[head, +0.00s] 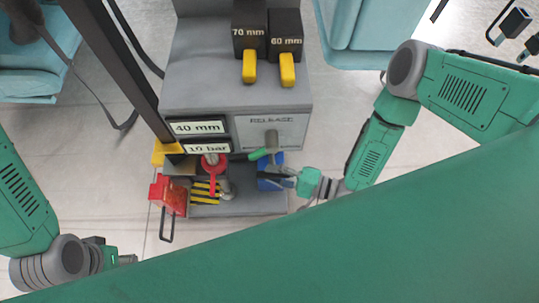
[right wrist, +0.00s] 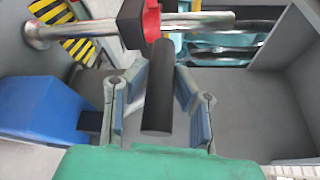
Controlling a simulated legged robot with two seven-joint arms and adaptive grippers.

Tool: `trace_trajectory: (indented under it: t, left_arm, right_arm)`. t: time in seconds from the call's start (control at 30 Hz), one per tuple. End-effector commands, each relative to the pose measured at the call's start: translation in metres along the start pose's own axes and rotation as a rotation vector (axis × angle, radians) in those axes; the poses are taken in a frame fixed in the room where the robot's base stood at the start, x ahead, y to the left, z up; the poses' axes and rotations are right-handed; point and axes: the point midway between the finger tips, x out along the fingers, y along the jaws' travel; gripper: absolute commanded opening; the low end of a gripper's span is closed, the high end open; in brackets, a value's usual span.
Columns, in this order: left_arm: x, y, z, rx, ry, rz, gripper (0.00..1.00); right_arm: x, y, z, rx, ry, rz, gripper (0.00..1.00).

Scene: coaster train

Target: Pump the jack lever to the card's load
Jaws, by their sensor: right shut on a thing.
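The card panel on the grey stand reads "40 mm" (head: 198,127) above "10 bar" (head: 207,148). In the right wrist view a black cylindrical handle (right wrist: 158,88) lies between the fingers of my right gripper (right wrist: 160,92), which is shut on it. The handle's far end meets a red and black collar (right wrist: 150,22) by a metal rod (right wrist: 195,21). In the head view my right gripper (head: 285,180) is low at the stand's right front, and the handle is hard to make out. My left gripper (head: 125,258) is at lower left, away from the stand, its fingers unclear.
A RELEASE panel (head: 290,126) has a green-tipped lever (head: 259,154) close above my right gripper. A blue block (right wrist: 42,105) is left of the gripper in the wrist view. A red box (head: 169,195) hangs at the stand's left. Black blocks marked 70 mm (head: 249,16) and 60 mm (head: 285,22) stand on top.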

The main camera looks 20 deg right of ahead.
Motion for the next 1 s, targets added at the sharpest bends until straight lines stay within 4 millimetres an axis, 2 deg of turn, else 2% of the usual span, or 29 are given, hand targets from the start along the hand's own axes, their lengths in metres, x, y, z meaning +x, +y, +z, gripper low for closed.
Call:
trace_trajectory:
  t: [0.03,0.4,0.8,0.83,0.87,0.9,1.0]
  left_arm:
    - [0.008,0.000,0.001,0.000,0.000,0.000,0.32]
    - [0.038,0.000,0.003,0.000,-0.002,0.000,0.32]
    - [0.039,0.000,0.003,0.000,-0.001,0.000,0.32]
    - [0.039,0.000,0.003,0.000,-0.001,0.000,0.32]
    - [0.039,0.000,0.003,0.000,-0.001,0.000,0.32]
    - [0.039,0.000,0.003,0.000,-0.001,0.000,0.32]
    - [0.039,0.000,0.003,0.000,-0.001,0.000,0.32]
  right_arm:
    - [-0.003,0.012,0.001,-0.026,0.005,-0.004,0.00]
    - [-0.006,0.046,0.008,-0.098,0.009,-0.033,0.00]
    - [-0.007,0.048,0.009,-0.096,0.010,-0.033,0.00]
    - [-0.007,0.048,0.009,-0.096,0.010,-0.033,0.28]
    - [-0.007,0.048,0.009,-0.096,0.010,-0.033,0.39]
    - [-0.007,0.048,0.009,-0.096,0.010,-0.034,0.42]
    - [-0.007,0.048,0.010,-0.096,0.008,-0.035,0.42]
